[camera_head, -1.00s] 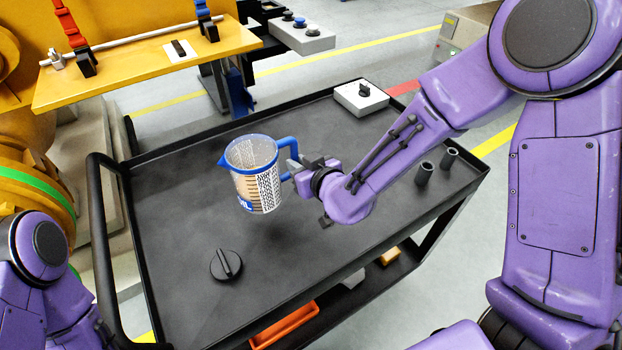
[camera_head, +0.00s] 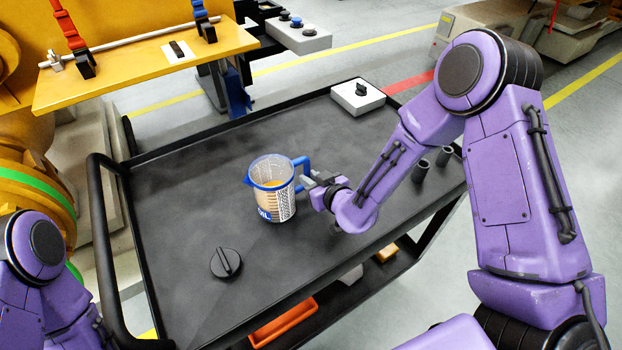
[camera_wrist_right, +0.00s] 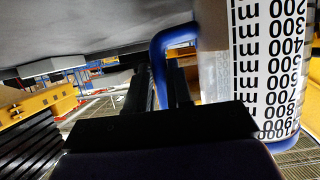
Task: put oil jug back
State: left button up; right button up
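The oil jug (camera_head: 266,198) is a clear measuring jug with a blue rim, a blue handle and tan oil inside. It is upright at the middle of the black cart top (camera_head: 190,200), with its base at or very close to the surface. My right gripper (camera_head: 311,182) is at its handle, on the jug's right side. In the right wrist view, the blue handle (camera_wrist_right: 158,66) passes between the two dark fingers (camera_wrist_right: 160,90), and the jug's scale (camera_wrist_right: 268,70) appears upside down. My left gripper is out of view; only part of that arm shows at lower left.
A black knob (camera_head: 226,262) lies on the cart at front left. A white box with a black switch (camera_head: 358,96) is at the back right corner. Two dark cylinders (camera_head: 421,171) stand at the right. The cart has a raised rim and a left handle (camera_head: 103,250).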

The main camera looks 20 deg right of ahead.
jog(key=shift+o, duration=1.4)
jog(key=shift+r, duration=0.1)
jog(key=shift+s+r, duration=0.1)
jog(key=shift+r, duration=0.1)
jog(key=p+v, duration=0.4)
jog(key=v, duration=0.7)
jog(key=shift+s+r, duration=0.15)
jog(key=shift+s, duration=0.25)
jog(key=shift+d, duration=0.1)
